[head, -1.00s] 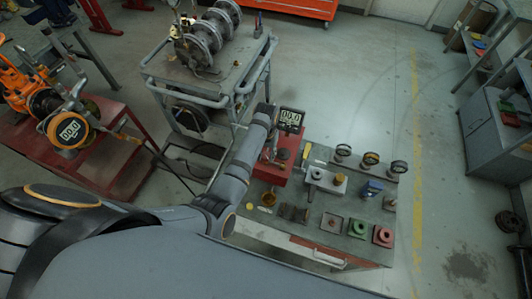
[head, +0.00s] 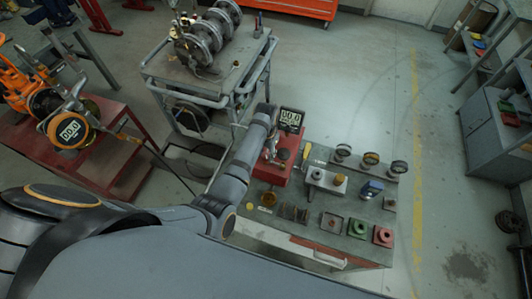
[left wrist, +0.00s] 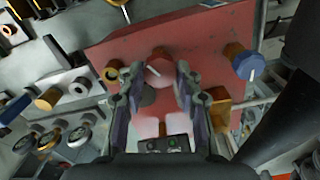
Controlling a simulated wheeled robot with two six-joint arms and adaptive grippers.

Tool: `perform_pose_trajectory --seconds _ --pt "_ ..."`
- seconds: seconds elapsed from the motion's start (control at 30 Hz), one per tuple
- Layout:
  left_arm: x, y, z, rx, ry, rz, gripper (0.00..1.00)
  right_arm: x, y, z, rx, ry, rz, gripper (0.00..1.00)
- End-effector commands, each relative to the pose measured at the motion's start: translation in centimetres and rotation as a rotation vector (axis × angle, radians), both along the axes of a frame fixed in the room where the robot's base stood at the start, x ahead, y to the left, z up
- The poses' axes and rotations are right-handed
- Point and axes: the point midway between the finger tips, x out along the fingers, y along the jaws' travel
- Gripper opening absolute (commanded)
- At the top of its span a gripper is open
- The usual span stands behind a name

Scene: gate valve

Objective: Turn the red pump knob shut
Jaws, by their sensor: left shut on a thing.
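The red pump (head: 268,172) is a red box on the near bench, with a dark display (head: 291,118) standing behind it. In the left wrist view, the red pump knob (left wrist: 160,62), with a pale line on its face, sits on the pump's red face (left wrist: 205,32). My left gripper (left wrist: 158,76) has one finger on each side of the knob and is shut on it. In the head view, my left gripper (head: 271,148) is over the pump, and my arm partly hides the pump. The knob cannot be made out there. My right gripper is not in view.
Gauges (head: 371,159), a green block (head: 358,226) and other small parts crowd the bench. A grey cart (head: 225,70) stands behind; open floor lies right.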

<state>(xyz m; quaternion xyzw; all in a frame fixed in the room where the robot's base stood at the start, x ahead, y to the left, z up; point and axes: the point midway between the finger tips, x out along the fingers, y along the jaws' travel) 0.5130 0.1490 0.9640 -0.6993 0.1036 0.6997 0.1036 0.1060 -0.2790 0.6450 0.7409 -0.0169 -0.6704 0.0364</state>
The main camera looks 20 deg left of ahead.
Motion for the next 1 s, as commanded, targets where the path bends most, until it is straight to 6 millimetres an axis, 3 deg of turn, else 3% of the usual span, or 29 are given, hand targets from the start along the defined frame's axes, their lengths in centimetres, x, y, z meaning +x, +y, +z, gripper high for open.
perform_pose_trajectory --seconds 0.1,0.13,0.27,0.57,0.67,1.0 --pt "0.1 0.0 0.1 0.000 -0.003 0.001 0.03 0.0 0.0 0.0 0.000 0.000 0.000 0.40" --pt "0.1 0.0 0.1 0.000 -0.003 0.001 0.38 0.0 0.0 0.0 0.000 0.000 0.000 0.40" --pt "0.1 0.0 0.1 0.000 -0.003 0.001 0.56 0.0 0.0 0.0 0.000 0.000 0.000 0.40" --pt "0.0 0.0 0.1 0.000 -0.001 0.001 0.57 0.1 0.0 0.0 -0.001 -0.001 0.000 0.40" --pt "0.1 0.0 1.0 -0.001 -0.003 0.001 0.57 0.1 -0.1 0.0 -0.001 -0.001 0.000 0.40" --pt "0.1 -0.1 8.8 -0.001 -0.005 0.001 0.57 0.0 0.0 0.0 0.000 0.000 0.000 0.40"
